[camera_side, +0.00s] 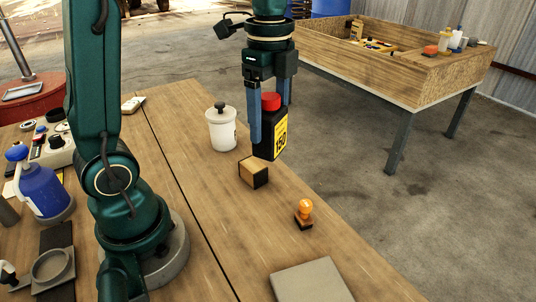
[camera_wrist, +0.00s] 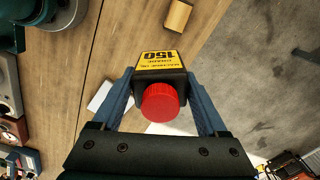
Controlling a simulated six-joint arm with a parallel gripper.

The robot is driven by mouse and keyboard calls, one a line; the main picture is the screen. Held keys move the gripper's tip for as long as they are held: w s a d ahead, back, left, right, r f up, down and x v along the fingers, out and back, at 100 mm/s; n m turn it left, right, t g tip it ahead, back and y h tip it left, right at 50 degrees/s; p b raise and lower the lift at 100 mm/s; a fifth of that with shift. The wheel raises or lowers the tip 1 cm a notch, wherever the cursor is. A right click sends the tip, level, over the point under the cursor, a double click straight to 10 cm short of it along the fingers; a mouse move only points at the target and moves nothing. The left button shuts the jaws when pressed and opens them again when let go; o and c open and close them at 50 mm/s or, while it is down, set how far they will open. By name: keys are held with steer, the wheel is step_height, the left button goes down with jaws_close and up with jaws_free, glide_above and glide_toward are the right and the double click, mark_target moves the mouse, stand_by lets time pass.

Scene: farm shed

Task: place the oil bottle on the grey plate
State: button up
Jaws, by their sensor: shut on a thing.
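The oil bottle (camera_side: 268,135) is black with a red cap and a yellow label reading 150. My gripper (camera_side: 270,118) points down and is shut on the bottle, one blue finger on each side. The bottle hangs upright near the table's far right edge; its exact height is hard to tell. In the wrist view the red cap (camera_wrist: 160,102) and label (camera_wrist: 158,58) show between the fingers. The grey plate (camera_side: 312,283) is a flat square lying at the table's near edge, well apart from the bottle. The plate is not in the wrist view.
A wooden block (camera_side: 254,173) stands just in front of the bottle. An orange-knobbed stamp (camera_side: 304,214) stands between block and plate. A white lidded jar (camera_side: 221,130) is left of the bottle. A blue jug (camera_side: 43,190) stands far left. The table around the plate is bare.

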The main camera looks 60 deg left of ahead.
steer(key=s+d+m, duration=0.2)
steer(key=d+m, duration=0.4)
steer(key=d, duration=0.6)
steer(key=shift+s+d+f, duration=0.6)
steer(key=shift+d+f, duration=1.2)
steer(key=shift+s+d+f, duration=0.65)
steer(key=shift+d+f, duration=1.15)
steer(key=shift+d, duration=0.05)
steer(key=shift+s+d+f, duration=0.6)
steer(key=shift+d+f, duration=1.2)
steer(key=shift+f, duration=0.15)
steer(key=o, duration=1.5)
